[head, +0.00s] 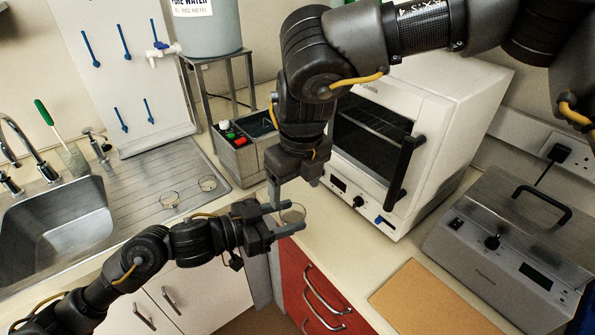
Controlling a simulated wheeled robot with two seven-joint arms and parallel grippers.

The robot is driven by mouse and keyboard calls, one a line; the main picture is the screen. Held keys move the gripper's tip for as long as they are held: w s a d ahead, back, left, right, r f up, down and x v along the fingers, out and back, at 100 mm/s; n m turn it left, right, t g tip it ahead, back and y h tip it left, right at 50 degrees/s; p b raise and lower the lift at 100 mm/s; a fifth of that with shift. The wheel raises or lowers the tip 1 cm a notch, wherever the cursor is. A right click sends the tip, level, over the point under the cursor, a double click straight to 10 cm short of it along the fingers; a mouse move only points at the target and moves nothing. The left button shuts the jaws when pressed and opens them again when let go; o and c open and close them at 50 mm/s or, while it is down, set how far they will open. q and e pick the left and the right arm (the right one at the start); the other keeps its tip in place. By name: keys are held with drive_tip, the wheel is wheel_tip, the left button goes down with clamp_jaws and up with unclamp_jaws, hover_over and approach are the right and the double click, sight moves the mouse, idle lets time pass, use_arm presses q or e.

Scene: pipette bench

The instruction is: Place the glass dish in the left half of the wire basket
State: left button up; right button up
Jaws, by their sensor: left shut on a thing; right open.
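My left gripper (290,217) is shut on a round, clear glass dish (294,212), which it holds over the front edge of the worktop above the red drawers. My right gripper (293,188) is open, pointing down just behind and above the dish. The picture does not clearly show whether its fingers touch the dish. I cannot make out a wire basket in this view.
A grey unit with coloured buttons (238,148) and a white oven (428,110) with a dark door stand behind my grippers. A lidded grey bath (497,255) is at right. A sink (60,225) is at left. A tan board (425,303) lies on the front worktop.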

sight(292, 217)
drive_tip(key=f, duration=0.7)
drive_tip(key=shift+w+a+f, duration=0.3)
drive_tip(key=shift+w+f, duration=0.05)
drive_tip(key=c, duration=0.8)
use_arm(q)
drive_tip(key=o, duration=1)
use_arm(e)
drive_tip(key=shift+c, duration=1)
use_arm(q)
drive_tip(key=shift+o, duration=0.2)
